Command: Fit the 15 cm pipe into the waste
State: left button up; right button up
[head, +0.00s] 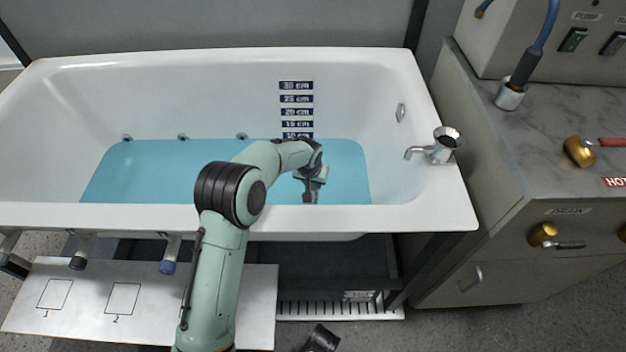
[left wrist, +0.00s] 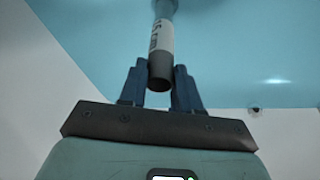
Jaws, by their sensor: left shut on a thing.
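The bathtub (head: 225,85) is white and holds blue water (head: 150,170). My left arm reaches over its front rim, and my left gripper (head: 312,178) is low over the water near the right part of the tub. In the left wrist view the left gripper (left wrist: 161,88) is shut on a grey pipe (left wrist: 160,68) with a white label that seems to read 15 cm. The pipe's near end sticks out between the fingers; its far end runs toward a pale blue patch at the top edge. The waste is not clearly visible, so I cannot tell whether the pipe touches it.
Depth labels (head: 297,111) are on the back wall. A tap (head: 436,148) stands on the right rim. A white board (head: 60,296) with squares 1 and 2 lies below the front rim, with short tubes (head: 170,252) above it. A marble-topped counter (head: 545,130) stands right.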

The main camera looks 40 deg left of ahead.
aim_at(312, 187)
pick_arm(q)
jog(key=shift+f+b, duration=1.1)
jog(key=shift+f, duration=0.95)
pick_arm(e)
jog(key=shift+x, duration=1.1)
pick_arm(q)
jog(key=o, duration=1.1)
pick_arm(e)
jog(key=shift+d, duration=0.15)
jog(key=s+f+g, duration=0.1)
jog(key=s+g, duration=0.1)
jog(key=s, duration=0.2)
pick_arm(q)
jog(key=shift+s+r+p, duration=0.1)
jog(key=shift+r+p, duration=0.2)
jog(key=shift+r, duration=0.45)
jog(key=p+v, duration=0.1)
jog(key=v, duration=0.5)
jog(key=p+v, duration=0.2)
jog(key=v, duration=0.4)
jog(key=shift+s+d+f, duration=0.1)
jog(key=shift+s+d, duration=0.05)
jog(key=shift+s, duration=0.05)
pick_arm(e)
jog(key=w+r+t, duration=0.3)
jog(key=w+r, duration=0.3)
jog(key=shift+w+a, duration=0.25)
jog(key=shift+w, duration=0.15)
